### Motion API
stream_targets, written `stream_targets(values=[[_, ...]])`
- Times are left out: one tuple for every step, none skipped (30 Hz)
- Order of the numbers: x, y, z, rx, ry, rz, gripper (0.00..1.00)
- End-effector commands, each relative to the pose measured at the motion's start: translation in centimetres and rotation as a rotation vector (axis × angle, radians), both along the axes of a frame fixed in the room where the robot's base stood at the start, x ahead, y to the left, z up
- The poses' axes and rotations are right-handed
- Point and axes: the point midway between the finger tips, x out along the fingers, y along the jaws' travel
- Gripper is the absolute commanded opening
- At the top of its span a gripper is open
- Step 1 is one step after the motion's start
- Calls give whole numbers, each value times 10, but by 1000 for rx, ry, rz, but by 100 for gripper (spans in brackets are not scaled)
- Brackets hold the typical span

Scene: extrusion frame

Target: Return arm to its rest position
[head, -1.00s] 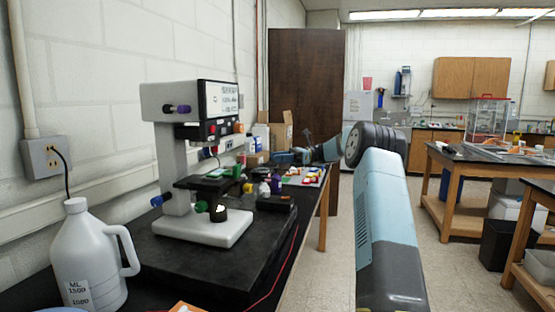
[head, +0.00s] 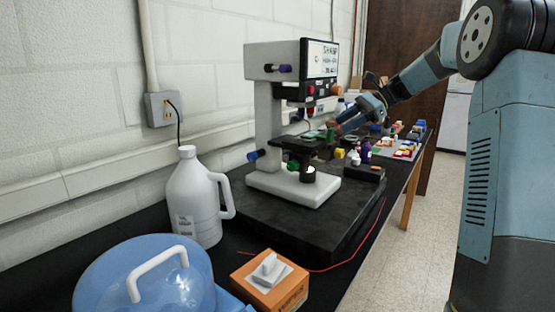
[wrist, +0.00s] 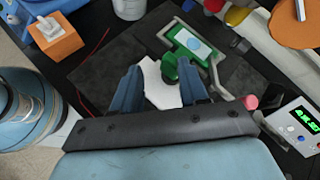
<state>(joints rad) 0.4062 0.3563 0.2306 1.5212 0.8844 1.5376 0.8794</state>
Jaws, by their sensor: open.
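My arm reaches in from the right in the head view, bent at the elbow. My gripper (head: 346,122) is at the right side of the grey and white microscope-like device (head: 268,120), near its stage. In the wrist view my gripper (wrist: 160,88) is open, with two blue fingers spread apart and nothing held. A green knob (wrist: 172,66) and the white base (wrist: 160,92) of the device show between and beyond the fingers. I cannot tell whether the fingers touch anything. A green-framed slide (wrist: 192,42) lies on the stage.
A white jug (head: 193,200), a blue domed container (head: 145,275) and an orange box with a switch (head: 270,280) stand at the front of the black bench. A red wire (head: 365,235) crosses the bench. Colored small items (head: 405,150) lie behind. Floor (head: 400,260) is clear on the right.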

Motion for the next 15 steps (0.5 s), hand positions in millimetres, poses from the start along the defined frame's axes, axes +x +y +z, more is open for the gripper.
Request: stream_targets(values=[[-13,7,3,-39,-27,16,43],[-20,10,3,-61,-43,26,43],[-29,14,4,-92,-67,37,43],[-36,17,4,-115,-82,48,43],[-43,19,5,-139,-100,59,43],[-53,22,5,-171,-124,73,43],[-61,24,5,-195,-141,84,43],[-69,26,5,-221,-161,96,43],[-80,29,5,-254,-186,115,43],[-88,30,5,-279,-207,128,43],[-96,31,5,-304,-226,141,43],[-108,33,5,-336,-252,159,43],[-116,34,4,-361,-272,174,43],[-125,34,4,-386,-292,188,43],[-136,35,4,-418,-319,208,43]])
